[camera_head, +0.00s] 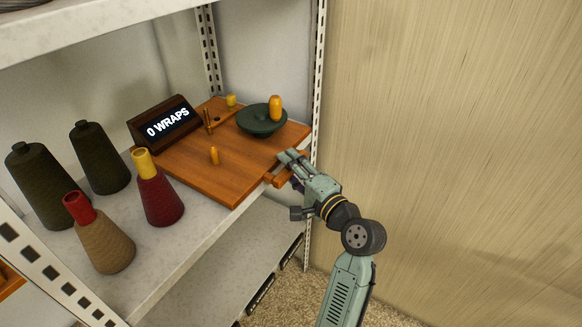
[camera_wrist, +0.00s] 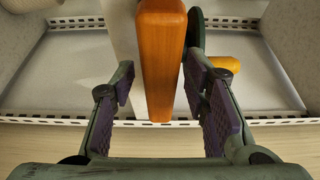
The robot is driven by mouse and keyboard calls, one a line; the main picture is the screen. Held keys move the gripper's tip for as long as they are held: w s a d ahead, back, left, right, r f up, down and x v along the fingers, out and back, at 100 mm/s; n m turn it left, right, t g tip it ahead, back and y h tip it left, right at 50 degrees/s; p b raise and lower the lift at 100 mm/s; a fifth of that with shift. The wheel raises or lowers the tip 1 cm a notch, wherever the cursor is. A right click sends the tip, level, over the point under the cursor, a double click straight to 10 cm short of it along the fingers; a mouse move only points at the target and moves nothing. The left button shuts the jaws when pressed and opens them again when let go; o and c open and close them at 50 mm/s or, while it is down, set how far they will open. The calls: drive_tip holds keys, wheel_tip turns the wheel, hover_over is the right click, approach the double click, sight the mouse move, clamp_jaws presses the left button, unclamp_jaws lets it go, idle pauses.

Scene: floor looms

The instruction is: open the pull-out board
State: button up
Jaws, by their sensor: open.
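The wooden board (camera_head: 235,180) lies on the shelf, with its front corner at the shelf's front edge. A short wooden piece (camera_head: 281,180) sticks out at the board's right front side, beside my gripper (camera_head: 287,163). I cannot tell whether this piece is the pull-out board or its handle. In the wrist view, a wooden bar (camera_wrist: 160,65) stands between the two fingers of my gripper (camera_wrist: 163,92), closer to the right finger. My gripper is open, with a clear gap on the left side of the bar.
Several thread cones, one maroon (camera_head: 160,198), stand left on the shelf. A shelf post (camera_head: 318,80) and panel (camera_head: 450,130) bound the right.

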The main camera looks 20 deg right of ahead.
drive_tip(key=shift+c, duration=0.2)
clamp_jaws()
idle(0.6)
